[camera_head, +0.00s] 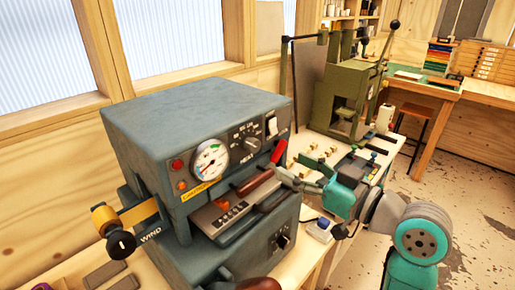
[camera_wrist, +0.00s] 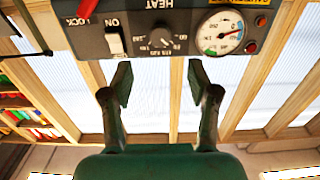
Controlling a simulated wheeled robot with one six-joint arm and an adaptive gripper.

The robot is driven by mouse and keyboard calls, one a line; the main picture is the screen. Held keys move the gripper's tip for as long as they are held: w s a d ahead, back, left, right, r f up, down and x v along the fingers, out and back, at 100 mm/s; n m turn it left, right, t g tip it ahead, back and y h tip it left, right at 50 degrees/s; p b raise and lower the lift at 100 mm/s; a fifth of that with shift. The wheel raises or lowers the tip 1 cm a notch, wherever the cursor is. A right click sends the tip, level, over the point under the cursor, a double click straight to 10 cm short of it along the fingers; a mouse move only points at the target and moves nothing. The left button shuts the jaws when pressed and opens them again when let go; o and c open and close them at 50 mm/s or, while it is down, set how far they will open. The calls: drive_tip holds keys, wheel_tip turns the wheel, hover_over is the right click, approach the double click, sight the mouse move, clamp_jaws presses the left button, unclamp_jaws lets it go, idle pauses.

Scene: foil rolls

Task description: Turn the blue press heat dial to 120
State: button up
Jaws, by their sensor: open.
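The blue-grey press (camera_head: 200,120) stands at left in the head view, with its front panel facing right. Its heat dial (camera_head: 251,144) is a dark round knob above the word HEAT, between a white gauge (camera_head: 210,162) and a white switch (camera_head: 272,126). In the wrist view the panel appears upside down, and the heat dial (camera_wrist: 162,38) shows at top centre; its exact setting is too small to read. My gripper (camera_wrist: 158,75) is open and empty, its two fingers apart, roughly lined up with the dial and not around it. In the head view my gripper (camera_head: 296,180) is in front of the panel.
A red lever (camera_head: 279,151) juts out by the switch, close to my gripper. Below the panel is a drawer-like part with a brown handle (camera_head: 255,186). A yellow-banded WIND knob (camera_head: 122,243) is at left. A green press (camera_head: 345,95) stands behind on the bench.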

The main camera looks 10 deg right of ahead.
sight(256, 148)
drive_tip(key=x, duration=1)
drive_tip(key=shift+w+a, duration=0.2)
drive_tip(key=shift+w, duration=0.1)
clamp_jaws()
